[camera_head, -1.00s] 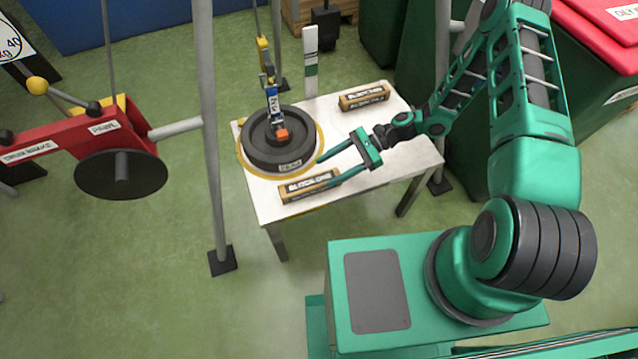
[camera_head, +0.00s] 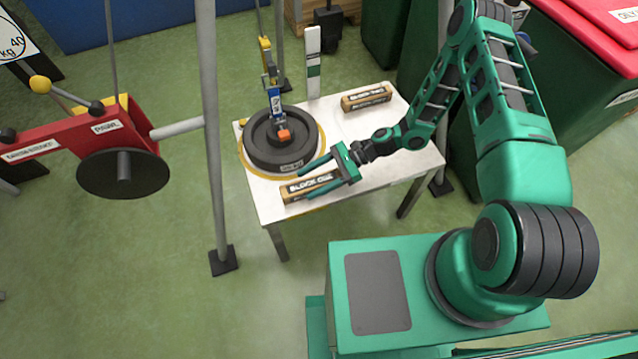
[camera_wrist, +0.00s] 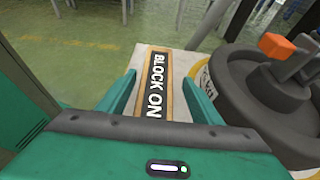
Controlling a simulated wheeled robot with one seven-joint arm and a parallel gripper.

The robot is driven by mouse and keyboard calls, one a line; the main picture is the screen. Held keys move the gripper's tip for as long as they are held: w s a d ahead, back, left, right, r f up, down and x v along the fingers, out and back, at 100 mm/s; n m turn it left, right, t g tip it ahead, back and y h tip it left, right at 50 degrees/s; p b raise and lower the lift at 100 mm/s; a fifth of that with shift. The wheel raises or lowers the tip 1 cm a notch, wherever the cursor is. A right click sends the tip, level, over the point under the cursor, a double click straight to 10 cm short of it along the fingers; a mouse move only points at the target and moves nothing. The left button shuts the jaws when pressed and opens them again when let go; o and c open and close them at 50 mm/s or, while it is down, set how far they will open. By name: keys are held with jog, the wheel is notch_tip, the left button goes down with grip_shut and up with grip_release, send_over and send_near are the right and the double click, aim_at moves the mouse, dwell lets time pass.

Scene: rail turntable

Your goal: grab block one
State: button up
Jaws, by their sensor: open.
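Block one (camera_head: 311,186) is a wooden block with a black label. It lies on the white table (camera_head: 395,172) near its front left edge. The wrist view shows it, labelled "BLOCK ON" as far as visible, between the two fingers (camera_wrist: 155,85). My gripper (camera_head: 321,178) is open, its two green fingers reaching along both sides of the block. I cannot tell whether the fingers touch it. The block's near end is hidden behind the gripper body in the wrist view.
A black round weight (camera_head: 279,140) with a hook and orange tip stands close beside block one, next to the far finger. A second labelled block (camera_head: 366,97) lies at the table's back. A grey post (camera_head: 211,130) and a red winch frame (camera_head: 65,140) stand left.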

jog(key=c, duration=1.3)
jog(key=shift+c, duration=0.2)
jog(key=shift+r, duration=0.1)
